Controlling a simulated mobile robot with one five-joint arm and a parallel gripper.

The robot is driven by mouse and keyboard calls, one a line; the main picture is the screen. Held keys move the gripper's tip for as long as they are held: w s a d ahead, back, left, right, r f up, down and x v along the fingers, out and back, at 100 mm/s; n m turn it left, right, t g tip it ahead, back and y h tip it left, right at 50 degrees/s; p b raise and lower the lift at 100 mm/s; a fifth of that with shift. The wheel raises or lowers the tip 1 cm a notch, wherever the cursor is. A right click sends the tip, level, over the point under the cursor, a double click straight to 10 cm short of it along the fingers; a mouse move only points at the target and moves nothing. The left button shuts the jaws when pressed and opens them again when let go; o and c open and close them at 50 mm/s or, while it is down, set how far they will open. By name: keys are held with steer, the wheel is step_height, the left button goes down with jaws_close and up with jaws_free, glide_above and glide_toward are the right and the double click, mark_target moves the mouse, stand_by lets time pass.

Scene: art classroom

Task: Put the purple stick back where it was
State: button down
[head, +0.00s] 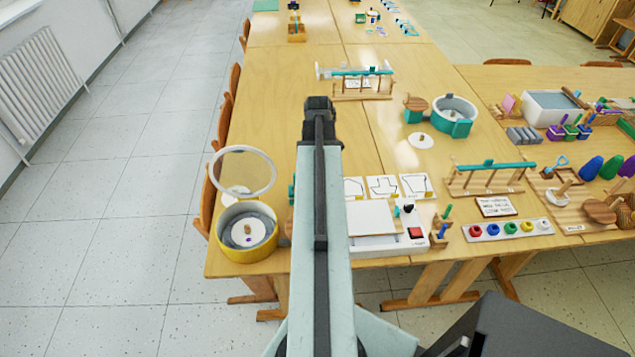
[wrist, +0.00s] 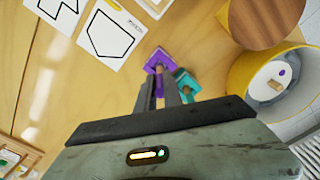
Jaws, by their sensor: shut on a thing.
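In the wrist view, my gripper (wrist: 159,86) points down at the table, its two dark fingers closed around a slim light-brown piece. A purple piece (wrist: 160,60) with a square outline shows just beyond the fingertips, in line with that piece. It appears to be part of the purple stick held. A teal piece (wrist: 186,82) of similar shape is close on its right. Whether the purple end touches the table is unclear. In the head view my arm hides the gripper and purple piece; only a teal edge (head: 291,192) shows beside it.
Outline cards (head: 382,187) and a white device (head: 375,226) lie to the right. Wooden racks and a teal round container (head: 454,120) are farther off. Bare tabletop (head: 262,120) lies beyond the container.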

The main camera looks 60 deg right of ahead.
step_height(320, 180, down, 2)
steer(key=shift+f+b, duration=0.25)
steer(key=shift+b, duration=0.35)
steer(key=shift+r, duration=0.2)
steer(key=shift+f, duration=0.1)
steer(key=c, duration=1.5)
jaws_free()
step_height(320, 180, up, 12)
steer(key=p, duration=1.2)
steer(key=shift+r+p, duration=0.25)
steer(key=shift+p, duration=0.1)
steer(key=shift+f, duration=0.1)
